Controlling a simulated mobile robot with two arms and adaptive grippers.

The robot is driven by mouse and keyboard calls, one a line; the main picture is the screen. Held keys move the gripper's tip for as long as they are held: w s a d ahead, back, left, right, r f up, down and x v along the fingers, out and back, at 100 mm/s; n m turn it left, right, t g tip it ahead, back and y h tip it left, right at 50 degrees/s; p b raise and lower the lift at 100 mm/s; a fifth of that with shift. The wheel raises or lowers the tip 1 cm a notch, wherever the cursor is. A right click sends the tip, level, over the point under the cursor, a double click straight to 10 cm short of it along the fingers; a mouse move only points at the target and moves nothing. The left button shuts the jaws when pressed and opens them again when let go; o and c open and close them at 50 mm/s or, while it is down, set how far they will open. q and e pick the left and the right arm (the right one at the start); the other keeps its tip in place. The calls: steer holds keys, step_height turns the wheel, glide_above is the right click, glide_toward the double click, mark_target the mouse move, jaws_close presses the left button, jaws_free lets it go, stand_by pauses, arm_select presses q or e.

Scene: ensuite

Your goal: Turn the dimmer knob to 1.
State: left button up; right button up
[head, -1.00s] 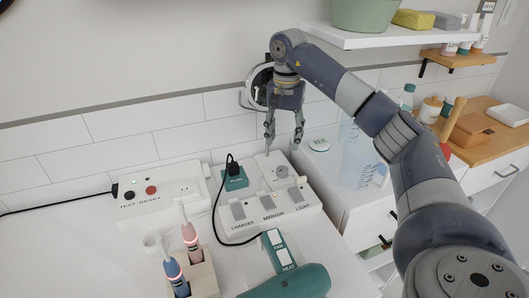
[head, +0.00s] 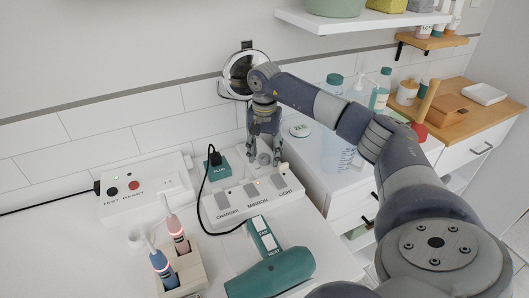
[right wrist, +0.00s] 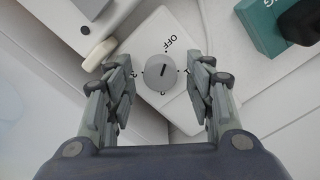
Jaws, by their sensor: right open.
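The dimmer knob (right wrist: 160,72) is a round grey dial with a short dark line, on a white plate (right wrist: 150,34) marked OFF, in the right wrist view. Its line slants up towards the OFF side; the other markings around it are partly hidden by the fingers. My right gripper (right wrist: 160,92) is open, pointing down, one finger to each side of the knob with visible gaps. My left gripper is not in view.
A black plug sits in a green socket (head: 222,171) close left of the gripper. Panel switches lie in front. A green hair dryer (head: 275,270), toothbrush holder (head: 186,270) and test/reset box (head: 150,198) stand nearby. A round mirror (head: 237,72) and shelf (head: 345,20) are behind.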

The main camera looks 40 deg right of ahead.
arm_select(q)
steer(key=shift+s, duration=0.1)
arm_select(e)
steer(key=shift+c, duration=0.3)
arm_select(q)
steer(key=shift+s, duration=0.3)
arm_select(e)
steer(key=c, duration=1)
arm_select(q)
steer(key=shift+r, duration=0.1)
arm_select(e)
steer(key=shift+m, duration=0.3)
steer(key=shift+r+m+p, duration=0.1)
steer(key=shift+m+p, duration=0.5)
steer(key=shift+m, duration=0.6)
steer(key=m+p, duration=0.1)
steer(key=m, duration=0.3)
steer(key=shift+m, duration=0.3)
steer(key=m+p, duration=0.1)
steer(key=m, duration=0.3)
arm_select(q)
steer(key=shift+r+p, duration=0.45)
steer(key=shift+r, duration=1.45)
arm_select(e)
steer(key=shift+m, duration=2.1)
